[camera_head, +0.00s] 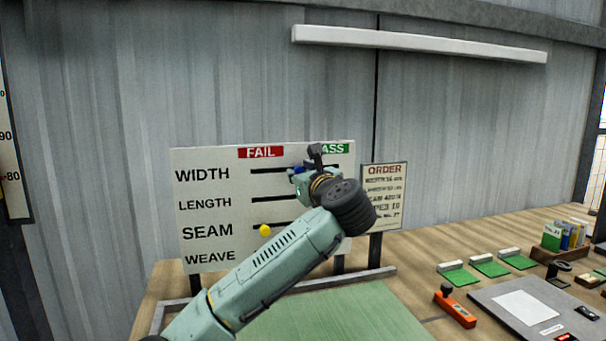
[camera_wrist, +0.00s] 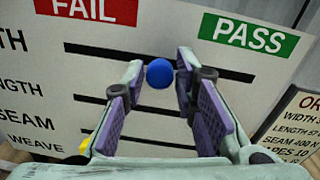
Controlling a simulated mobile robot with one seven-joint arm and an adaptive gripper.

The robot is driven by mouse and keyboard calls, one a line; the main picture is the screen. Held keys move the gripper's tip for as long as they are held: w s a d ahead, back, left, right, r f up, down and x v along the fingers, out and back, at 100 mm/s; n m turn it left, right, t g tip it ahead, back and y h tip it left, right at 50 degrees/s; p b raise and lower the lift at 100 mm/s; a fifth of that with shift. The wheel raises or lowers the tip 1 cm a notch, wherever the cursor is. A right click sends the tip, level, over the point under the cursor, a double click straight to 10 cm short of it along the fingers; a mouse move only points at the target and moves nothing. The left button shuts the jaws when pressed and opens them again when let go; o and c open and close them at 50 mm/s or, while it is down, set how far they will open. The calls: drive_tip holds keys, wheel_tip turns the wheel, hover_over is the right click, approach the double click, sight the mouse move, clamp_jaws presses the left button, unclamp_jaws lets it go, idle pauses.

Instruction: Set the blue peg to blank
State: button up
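The blue peg (camera_wrist: 160,73) is a round knob on the WIDTH slot of the white board (camera_wrist: 50,75), between the red FAIL and green PASS labels. In the head view only a small part of the blue peg (camera_head: 297,171) shows beside my gripper. My gripper (camera_wrist: 159,84) is open, its two purple-padded fingers pointing at the board. The blue peg lies between the fingertips, with a thin gap seeming to show on each side; whether they touch it is hard to tell. A yellow peg (camera_head: 265,230) sits on the SEAM slot, toward the FAIL side.
An ORDER sign (camera_head: 384,196) stands right of the board. Green pads (camera_head: 460,276), an orange-handled tool (camera_head: 455,306) and a grey panel (camera_head: 500,296) lie on the wooden bench at right. My arm hides the right parts of the lower slots in the head view.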

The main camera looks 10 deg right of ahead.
drive_tip(key=shift+o, duration=1.3)
drive_tip(key=shift+s, duration=0.1)
drive_tip(key=s+d, duration=0.1)
drive_tip(key=s, duration=1.1)
drive_tip(key=shift+w, duration=0.1)
